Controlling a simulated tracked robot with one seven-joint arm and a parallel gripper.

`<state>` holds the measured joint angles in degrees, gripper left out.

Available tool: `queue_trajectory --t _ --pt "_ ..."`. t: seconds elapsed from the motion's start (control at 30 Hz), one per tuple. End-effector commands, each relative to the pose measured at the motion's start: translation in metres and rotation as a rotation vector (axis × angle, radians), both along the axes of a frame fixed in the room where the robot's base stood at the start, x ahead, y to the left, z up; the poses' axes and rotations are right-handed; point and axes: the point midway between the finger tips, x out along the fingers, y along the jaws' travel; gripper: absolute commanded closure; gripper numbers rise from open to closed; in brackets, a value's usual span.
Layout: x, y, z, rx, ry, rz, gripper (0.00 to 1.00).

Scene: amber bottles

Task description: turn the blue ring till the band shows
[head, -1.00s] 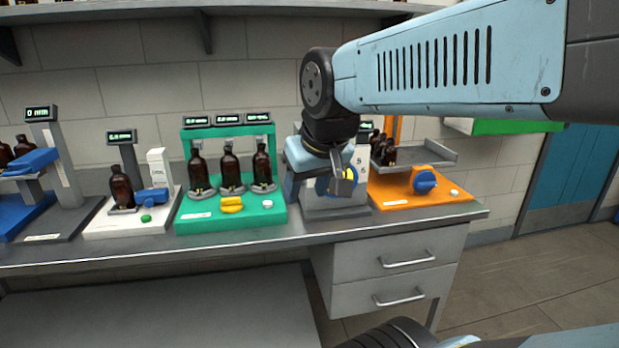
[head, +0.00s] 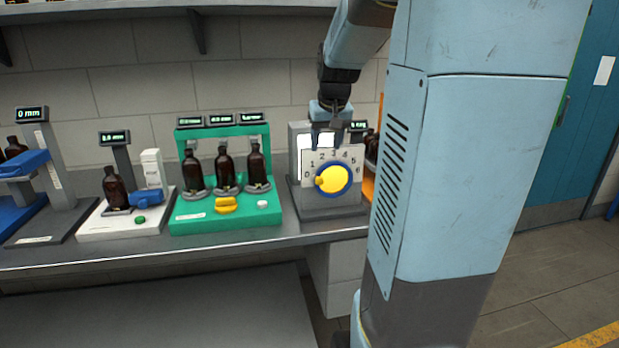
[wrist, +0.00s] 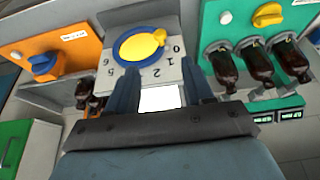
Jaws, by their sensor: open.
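The blue ring (head: 334,194) surrounds a yellow knob (head: 332,179) on the grey dial box (head: 345,211). Numbers 0 to 6 arc above the ring, and the knob's nose points left, near 0. The ring (wrist: 118,51) and knob (wrist: 141,45) also show in the wrist view, upside down. A blank white window (head: 317,142) is on the box's upper part, partly behind my gripper; I see no band in it. My gripper (head: 327,147) points down, open and empty, in front of the box's top, above the ring. Its fingers show in the wrist view (wrist: 160,84), apart from the ring.
A green stand (head: 184,217) with amber bottles (head: 224,164) and a yellow handle stands left of the box. A white station (head: 112,226) is further left. An orange station (wrist: 71,52) is on the box's other side. My arm hides much of the right.

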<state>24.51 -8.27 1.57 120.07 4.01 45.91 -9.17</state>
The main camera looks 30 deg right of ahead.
Motion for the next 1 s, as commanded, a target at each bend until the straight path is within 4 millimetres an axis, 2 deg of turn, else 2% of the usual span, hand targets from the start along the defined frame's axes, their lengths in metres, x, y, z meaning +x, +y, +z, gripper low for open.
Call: queue_trajectory --t 0.17,0.7,1.0 --pt "0.007 -0.002 -0.019 0.001 0.004 -0.001 0.48" --pt "0.040 -0.011 -0.103 0.001 0.002 0.000 0.48" --pt "0.049 -0.014 -0.124 0.000 0.001 0.000 0.48"
